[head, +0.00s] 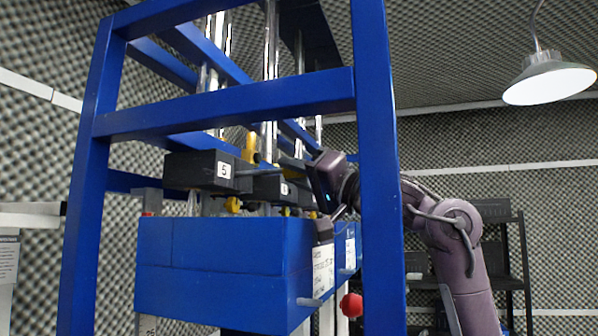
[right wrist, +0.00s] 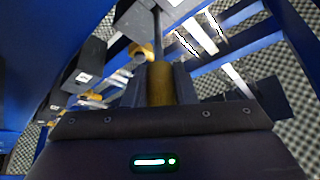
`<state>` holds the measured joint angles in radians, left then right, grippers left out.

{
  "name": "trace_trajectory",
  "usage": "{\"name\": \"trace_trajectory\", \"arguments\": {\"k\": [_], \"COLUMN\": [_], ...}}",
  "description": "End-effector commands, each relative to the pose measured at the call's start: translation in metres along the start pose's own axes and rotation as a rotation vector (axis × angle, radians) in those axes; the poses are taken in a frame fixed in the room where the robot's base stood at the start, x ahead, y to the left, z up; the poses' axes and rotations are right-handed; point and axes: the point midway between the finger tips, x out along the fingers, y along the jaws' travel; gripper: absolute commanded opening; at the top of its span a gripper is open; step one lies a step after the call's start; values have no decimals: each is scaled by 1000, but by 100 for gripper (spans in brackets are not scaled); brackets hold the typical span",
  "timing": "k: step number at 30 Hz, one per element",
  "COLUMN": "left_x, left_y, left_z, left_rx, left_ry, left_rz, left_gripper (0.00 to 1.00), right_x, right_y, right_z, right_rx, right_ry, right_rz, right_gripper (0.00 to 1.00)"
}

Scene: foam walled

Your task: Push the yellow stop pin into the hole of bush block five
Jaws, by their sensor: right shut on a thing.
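The black bush block five (head: 203,170), with a white "5" label, sits at the left of the row above the blue box. A yellow pin (head: 233,204) shows below its right end, and a taller yellow piece (head: 250,146) stands behind it. Block five's hole is not visible. My left gripper is not in view.
A blue frame post (head: 378,170) and crossbar (head: 225,106) stand close in front of my right arm. Below the blocks is a large blue box (head: 215,270). A red ball knob (head: 351,305) hangs near the post. Shiny vertical rods rise behind the blocks.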

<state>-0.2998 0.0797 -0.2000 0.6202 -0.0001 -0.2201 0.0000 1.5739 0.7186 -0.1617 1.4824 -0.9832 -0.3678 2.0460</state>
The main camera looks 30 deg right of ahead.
Motion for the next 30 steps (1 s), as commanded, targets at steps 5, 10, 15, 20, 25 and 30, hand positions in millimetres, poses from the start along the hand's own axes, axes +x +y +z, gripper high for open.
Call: {"name": "trace_trajectory", "arguments": {"k": [5, 10, 15, 20, 25, 30], "left_x": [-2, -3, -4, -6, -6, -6], "left_y": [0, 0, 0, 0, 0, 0], "left_z": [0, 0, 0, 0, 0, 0], "left_rx": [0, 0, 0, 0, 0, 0], "left_ry": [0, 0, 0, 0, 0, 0], "left_rz": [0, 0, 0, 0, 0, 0], "left_gripper": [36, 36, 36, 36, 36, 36], "right_x": [4, 8, 12, 16, 17, 17], "right_y": [0, 0, 0, 0, 0, 0], "right_z": [2, 4, 6, 8, 8, 8], "right_rx": [0, 0, 0, 0, 0, 0], "right_ry": [-1, -1, 0, -1, 0, 0], "right_rz": [0, 0, 0, 1, 0, 0], "right_gripper": [0, 0, 0, 0, 38, 50]}}
